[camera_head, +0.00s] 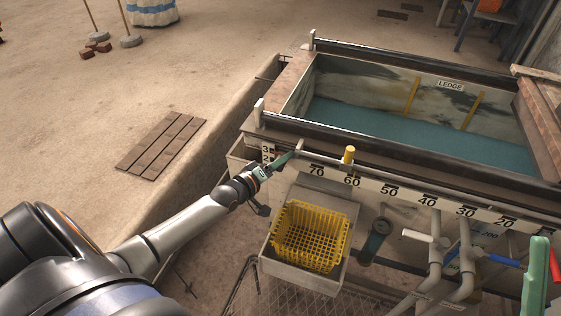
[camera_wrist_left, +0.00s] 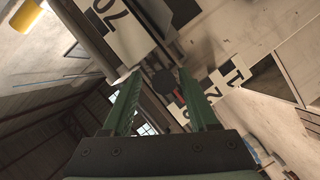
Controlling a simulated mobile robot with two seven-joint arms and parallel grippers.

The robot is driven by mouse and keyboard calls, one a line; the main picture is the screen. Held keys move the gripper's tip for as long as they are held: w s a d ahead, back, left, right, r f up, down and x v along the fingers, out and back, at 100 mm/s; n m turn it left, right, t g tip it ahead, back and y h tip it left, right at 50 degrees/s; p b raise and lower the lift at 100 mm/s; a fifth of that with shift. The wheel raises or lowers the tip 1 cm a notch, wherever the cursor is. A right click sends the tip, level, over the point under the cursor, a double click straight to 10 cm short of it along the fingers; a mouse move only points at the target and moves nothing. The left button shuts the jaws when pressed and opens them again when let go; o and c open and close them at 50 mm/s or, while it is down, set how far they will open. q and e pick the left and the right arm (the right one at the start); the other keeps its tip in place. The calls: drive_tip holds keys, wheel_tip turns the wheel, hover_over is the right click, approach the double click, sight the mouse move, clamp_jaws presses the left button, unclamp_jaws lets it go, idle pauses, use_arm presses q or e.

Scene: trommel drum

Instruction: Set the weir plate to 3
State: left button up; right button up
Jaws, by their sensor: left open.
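A small upright number scale (camera_head: 267,152) sits at the left front corner of the tank, with 3 at its top. My left gripper (camera_head: 285,160) is just right of it, partly hiding the lower marks. In the left wrist view, the gripper's green fingers (camera_wrist_left: 165,84) are open and apart. Beyond them is a dark knob-like part (camera_wrist_left: 163,80) with a red mark beside the scale (camera_wrist_left: 213,96), where 1 and 2 show. I see nothing held between the fingers. The weir plate itself cannot be told apart clearly.
A long scale (camera_head: 390,190) with a yellow slider (camera_head: 348,155) runs along the tank's front, right of the gripper. A yellow basket (camera_head: 311,237) sits below in a grey tray. Pipes and coloured handles crowd the lower right. Open floor lies left.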

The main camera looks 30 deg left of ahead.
use_arm(q)
drive_tip(key=shift+s, duration=0.1)
drive_tip(key=shift+s, duration=0.2)
drive_tip(key=p+v, duration=0.4)
drive_tip(key=v, duration=0.8)
drive_tip(key=shift+p, duration=0.3)
use_arm(e)
drive_tip(key=w+d+f+m+g+h, duration=0.1)
drive_tip(key=w+f+m+h, duration=0.2)
drive_tip(key=f, duration=0.3)
drive_tip(key=w+f+m+g+h, duration=0.2)
drive_tip(key=w+f+m+h, duration=0.2)
drive_tip(key=f+h, duration=0.2)
drive_tip(key=shift+d+f+g, duration=0.3)
drive_tip(key=shift+d+f, duration=0.05)
drive_tip(key=shift+f, duration=0.35)
use_arm(q)
drive_tip(key=shift+r, duration=0.15)
